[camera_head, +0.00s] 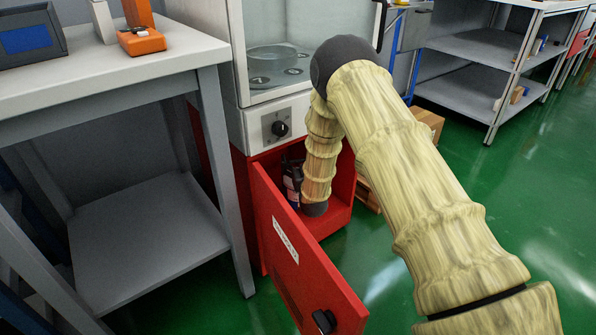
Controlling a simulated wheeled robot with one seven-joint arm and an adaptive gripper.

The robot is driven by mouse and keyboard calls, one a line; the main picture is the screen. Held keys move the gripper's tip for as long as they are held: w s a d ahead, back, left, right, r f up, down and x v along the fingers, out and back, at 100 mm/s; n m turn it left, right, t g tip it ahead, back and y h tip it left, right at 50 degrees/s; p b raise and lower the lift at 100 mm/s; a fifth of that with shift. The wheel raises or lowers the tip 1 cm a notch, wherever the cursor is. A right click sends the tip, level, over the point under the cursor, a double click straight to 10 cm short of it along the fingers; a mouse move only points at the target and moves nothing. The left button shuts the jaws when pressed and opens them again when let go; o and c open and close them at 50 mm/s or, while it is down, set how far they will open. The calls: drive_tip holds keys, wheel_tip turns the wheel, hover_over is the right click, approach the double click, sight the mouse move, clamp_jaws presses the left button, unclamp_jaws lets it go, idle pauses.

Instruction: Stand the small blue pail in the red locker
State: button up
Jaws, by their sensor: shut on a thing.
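The red locker (335,213) stands below the glass-fronted cabinet, with its door (300,268) swung open toward me. My arm bends down into the locker opening. My gripper (291,180) is inside the locker, low and toward the left, partly hidden by my own wrist. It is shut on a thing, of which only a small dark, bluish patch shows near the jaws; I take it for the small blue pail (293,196). Its shape is mostly hidden. I cannot tell whether it is upright or touches the locker floor.
The open door with its black handle (324,321) stands close to my arm. A grey workbench (150,72) with a lower shelf is at the left. Wooden boxes (428,120) stand right of the locker. Grey shelving (480,48) is at the back right. Green floor is clear at right.

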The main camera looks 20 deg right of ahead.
wheel_tip(320, 180, down, 3)
drive_tip(key=shift+b, duration=0.6)
drive_tip(key=o, duration=1.9)
drive_tip(key=shift+s, duration=0.15)
drive_tip(key=s+a+p, duration=0.1)
drive_tip(key=s+p, duration=0.4)
drive_tip(key=s, duration=0.6)
drive_tip(key=shift+s+a, duration=0.15)
drive_tip(key=shift+s, duration=0.2)
